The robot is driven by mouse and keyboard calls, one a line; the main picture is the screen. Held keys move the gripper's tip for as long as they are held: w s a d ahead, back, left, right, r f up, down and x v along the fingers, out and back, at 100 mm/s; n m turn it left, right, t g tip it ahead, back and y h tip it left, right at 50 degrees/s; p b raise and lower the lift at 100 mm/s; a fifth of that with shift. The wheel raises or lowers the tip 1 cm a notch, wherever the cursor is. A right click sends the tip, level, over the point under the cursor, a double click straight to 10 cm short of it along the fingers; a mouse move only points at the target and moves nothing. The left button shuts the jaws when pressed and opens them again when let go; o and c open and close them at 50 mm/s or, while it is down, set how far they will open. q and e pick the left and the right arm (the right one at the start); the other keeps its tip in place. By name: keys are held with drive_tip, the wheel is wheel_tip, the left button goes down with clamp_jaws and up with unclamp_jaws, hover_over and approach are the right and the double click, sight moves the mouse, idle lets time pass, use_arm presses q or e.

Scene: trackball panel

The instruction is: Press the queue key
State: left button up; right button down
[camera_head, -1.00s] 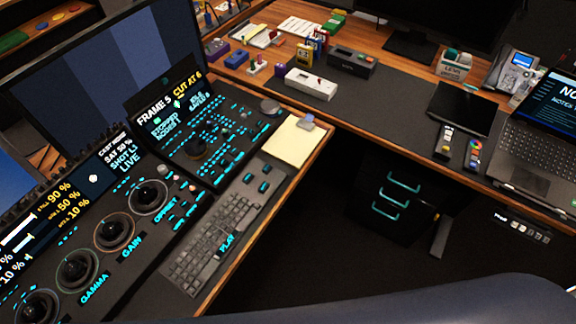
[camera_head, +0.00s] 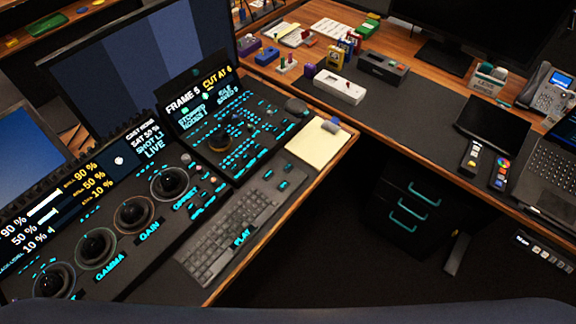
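The trackball panel (camera_head: 165,232) stands on the desk at the left, with several ringed trackballs in a row; labels GAMMA, GAIN and OFFSET can be read. A second key panel (camera_head: 236,146) adjoins it at the upper right, with many small cyan-lit keys, a dark knob and a screen reading FRAME 5, CUT AT 6. The queue key cannot be told apart at this size. A keyboard (camera_head: 232,237) with a cyan PLAY label lies in front of the panels. Neither of my grippers shows.
A notepad (camera_head: 318,150) lies right of the key panel near the desk edge. A large monitor (camera_head: 150,65) stands behind the panels. A side desk holds a white box (camera_head: 339,87), a desk phone (camera_head: 552,92) and a laptop (camera_head: 551,165). Drawers (camera_head: 412,205) stand below it.

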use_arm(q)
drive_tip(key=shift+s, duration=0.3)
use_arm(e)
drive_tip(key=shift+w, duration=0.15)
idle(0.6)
